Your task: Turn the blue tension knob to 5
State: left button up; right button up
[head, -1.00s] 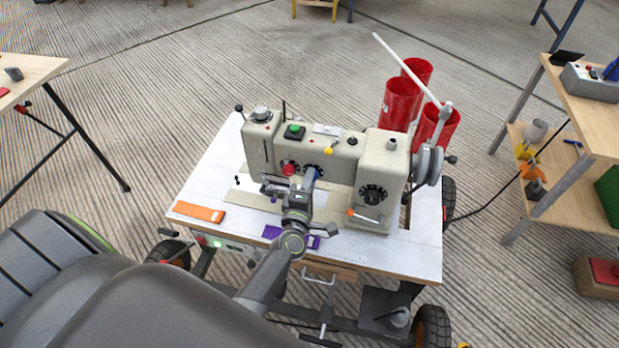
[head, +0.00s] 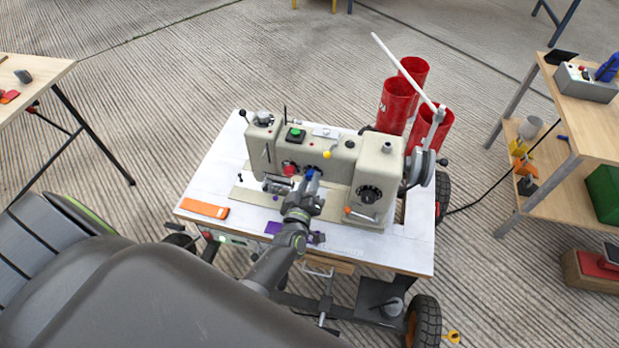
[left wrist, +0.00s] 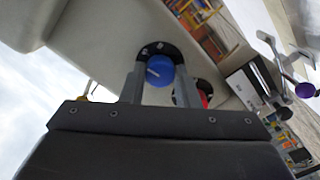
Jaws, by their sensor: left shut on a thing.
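The blue tension knob (left wrist: 159,69) shows in the left wrist view on a black dial with white marks too small to read. A white pointer line on the knob points left in that picture. My left gripper (left wrist: 159,86) has one finger on each side of the knob and is shut on it. In the head view the left gripper (head: 309,181) reaches the front of the beige sewing machine (head: 342,158), and the blue knob (head: 311,173) is partly hidden behind it. My right gripper is not in view.
A red knob (head: 290,169) sits just left of the blue one. A larger black dial (head: 368,193) is on the machine's right column.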

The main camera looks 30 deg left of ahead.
pick_arm(q)
jog(key=shift+m+p, duration=0.45)
jog(key=shift+m, duration=0.55)
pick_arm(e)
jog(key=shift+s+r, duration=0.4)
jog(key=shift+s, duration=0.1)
pick_arm(q)
jog(key=o, duration=1)
jog(key=shift+s, duration=0.1)
jog(key=v, duration=1.7)
jog(key=shift+s+d, duration=0.1)
jog(key=shift+d, duration=0.05)
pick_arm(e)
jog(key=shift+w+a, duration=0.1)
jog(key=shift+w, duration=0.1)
